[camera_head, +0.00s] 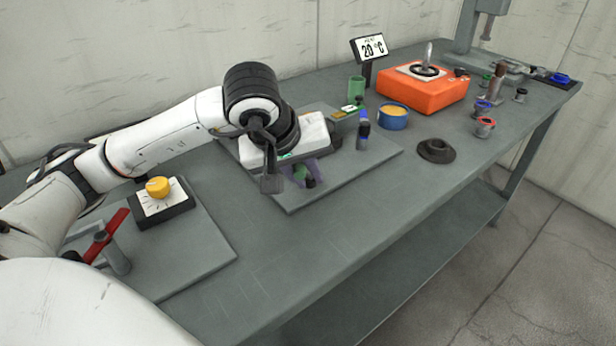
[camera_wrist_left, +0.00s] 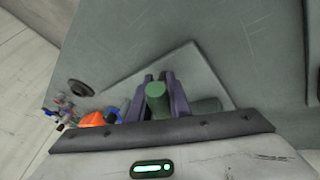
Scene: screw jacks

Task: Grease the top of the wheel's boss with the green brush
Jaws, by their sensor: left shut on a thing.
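My left gripper (camera_head: 308,180) is low over the grey board in the middle of the bench. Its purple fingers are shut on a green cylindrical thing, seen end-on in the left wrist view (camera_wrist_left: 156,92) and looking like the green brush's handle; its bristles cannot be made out. In the head view it shows only as a small dark green shape between the fingers. A black handwheel (camera_head: 425,71) sits on an orange block (camera_head: 424,95) at the back, around a grey upright spindle. A separate black disc with a raised hub (camera_head: 436,150) lies nearer the front edge. My right gripper is not in view.
A blue tub with yellowish contents (camera_head: 393,117), a green cup (camera_head: 356,88) and a blue-topped upright thing (camera_head: 363,132) stand near the board. Small coloured pots (camera_head: 484,127) stand at right. The bench's front strip is clear.

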